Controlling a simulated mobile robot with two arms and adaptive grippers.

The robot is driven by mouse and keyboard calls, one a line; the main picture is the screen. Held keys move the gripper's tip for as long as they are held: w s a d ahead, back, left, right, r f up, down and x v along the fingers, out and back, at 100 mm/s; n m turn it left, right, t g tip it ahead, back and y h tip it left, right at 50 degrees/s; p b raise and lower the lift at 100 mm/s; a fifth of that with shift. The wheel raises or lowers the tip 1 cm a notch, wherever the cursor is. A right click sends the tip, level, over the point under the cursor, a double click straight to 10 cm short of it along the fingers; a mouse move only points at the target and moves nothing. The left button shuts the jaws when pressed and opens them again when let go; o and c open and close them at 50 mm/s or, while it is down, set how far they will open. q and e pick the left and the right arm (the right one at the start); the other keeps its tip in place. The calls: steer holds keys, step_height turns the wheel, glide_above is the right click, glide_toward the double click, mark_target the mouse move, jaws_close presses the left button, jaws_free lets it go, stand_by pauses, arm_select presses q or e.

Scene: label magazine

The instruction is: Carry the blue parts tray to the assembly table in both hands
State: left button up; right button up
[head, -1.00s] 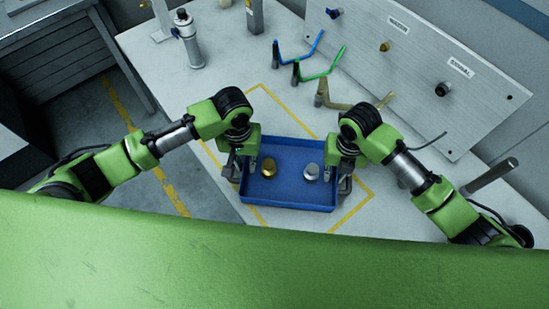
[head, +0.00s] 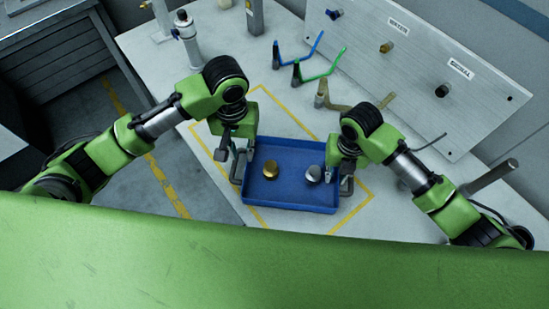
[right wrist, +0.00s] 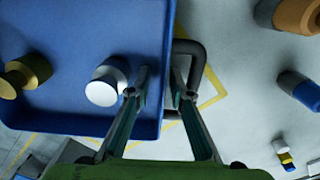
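The blue parts tray (head: 288,206) lies flat on the pale table (head: 400,212), inside a yellow outline. It holds a gold knob (head: 270,169) and a silver-white knob (head: 313,174); both also show in the right wrist view, gold (right wrist: 26,75) and white (right wrist: 107,82). Grey handles stand at both ends, the left one (head: 236,172) and the right one (right wrist: 194,62). My left gripper (head: 235,153) is open above the left end, apart from the handle. My right gripper (right wrist: 160,84) is open, its fingers either side of the right wall; contact is unclear.
Behind the tray stand blue (head: 300,50), green (head: 320,70) and tan (head: 350,104) hooked pieces. A labelled grey panel (head: 425,75) with knobs runs along the back right. A metal cylinder (head: 189,40) stands at the back left. A grey rod (head: 490,176) is at right.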

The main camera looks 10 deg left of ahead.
step_height(320, 180, up, 12)
steer(key=shift+f, duration=0.15)
stand_by(0.6)
